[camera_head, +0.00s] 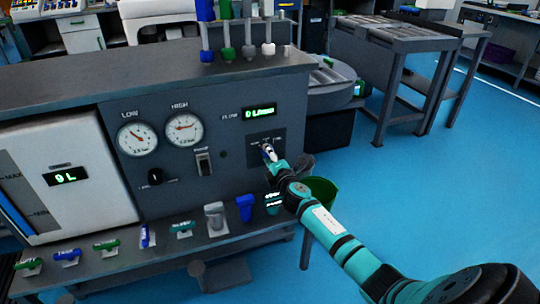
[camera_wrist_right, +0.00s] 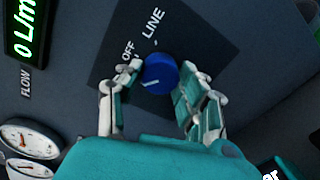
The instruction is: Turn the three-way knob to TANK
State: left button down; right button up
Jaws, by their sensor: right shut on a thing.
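The three-way knob (camera_wrist_right: 160,70) is a round blue knob on a dark square plate (camera_wrist_right: 178,25) in the right wrist view. The words OFF and LINE are readable on the plate; the word TANK cannot be made out. A short white mark on the knob lies on its left half, towards the left finger. My right gripper (camera_wrist_right: 163,88) has one finger at each side of the knob and is shut on it. In the head view my right gripper (camera_head: 271,160) is at the plate under the flow display and hides most of the knob. My left gripper is not in view.
The grey panel holds two dial gauges (camera_head: 184,129), a black selector knob (camera_head: 155,177), a switch (camera_head: 203,164) and a flow display (camera_head: 259,112). Several coloured fittings stand on the ledge (camera_head: 160,255) below. A green bin (camera_head: 322,190) is behind my right arm.

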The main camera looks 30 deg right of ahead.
dwell(0.3)
jog(key=o, duration=1.1)
jog(key=shift+o, duration=0.2)
jog(key=shift+s, duration=0.1)
jog(key=v, duration=1.1)
jog(key=shift+s+a, duration=0.15)
jog(key=shift+s, duration=0.2)
jog(key=shift+f, duration=0.15)
